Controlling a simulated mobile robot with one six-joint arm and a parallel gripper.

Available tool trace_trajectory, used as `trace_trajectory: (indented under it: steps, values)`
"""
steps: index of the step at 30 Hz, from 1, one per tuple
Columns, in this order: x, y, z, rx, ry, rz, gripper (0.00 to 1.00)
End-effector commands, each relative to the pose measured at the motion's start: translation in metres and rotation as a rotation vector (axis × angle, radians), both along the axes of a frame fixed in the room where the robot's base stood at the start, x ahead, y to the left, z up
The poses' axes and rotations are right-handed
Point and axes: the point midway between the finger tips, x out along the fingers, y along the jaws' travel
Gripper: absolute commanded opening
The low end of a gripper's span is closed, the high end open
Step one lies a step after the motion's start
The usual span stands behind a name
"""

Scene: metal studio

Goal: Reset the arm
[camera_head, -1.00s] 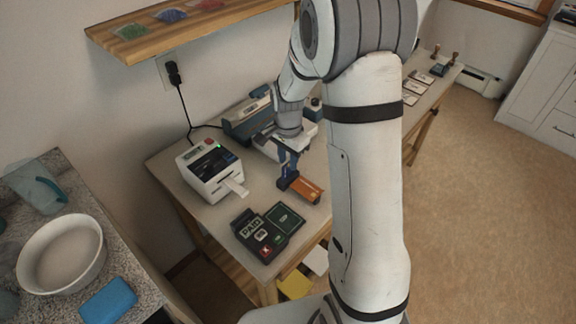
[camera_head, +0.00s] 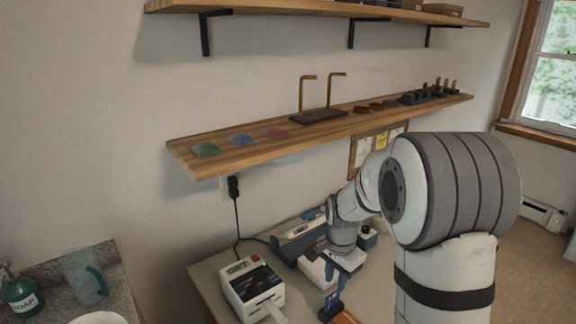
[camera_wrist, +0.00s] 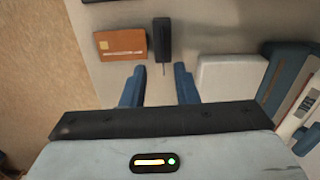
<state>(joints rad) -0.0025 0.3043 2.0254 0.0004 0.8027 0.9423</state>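My gripper (camera_wrist: 158,82) shows in the wrist view with its two blue fingers spread apart and nothing between them. An orange-brown card (camera_wrist: 121,43) and a narrow black item (camera_wrist: 162,38) lie on the table just beyond the fingertips. My arm is bent, with its large grey elbow joint in front of the table in the head view.
A white label printer (camera_head: 254,290) stands left of the gripper. A blue-grey device (camera_head: 300,240) stands behind it. A wooden shelf (camera_head: 235,155) with small bags and tools runs along the wall above. A counter with a soap bottle (camera_head: 22,296) and pitcher (camera_head: 84,279) is at left.

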Motion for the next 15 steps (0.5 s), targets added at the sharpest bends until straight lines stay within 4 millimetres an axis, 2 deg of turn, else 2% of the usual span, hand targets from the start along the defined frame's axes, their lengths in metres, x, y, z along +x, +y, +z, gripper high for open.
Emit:
trace_trajectory:
  steps: [6,15]
  values:
    - [-0.046,0.0,0.049,-0.008,-0.058,0.216,0.27]
    - [-0.122,-0.001,0.094,-0.043,-0.134,0.55,0.27]
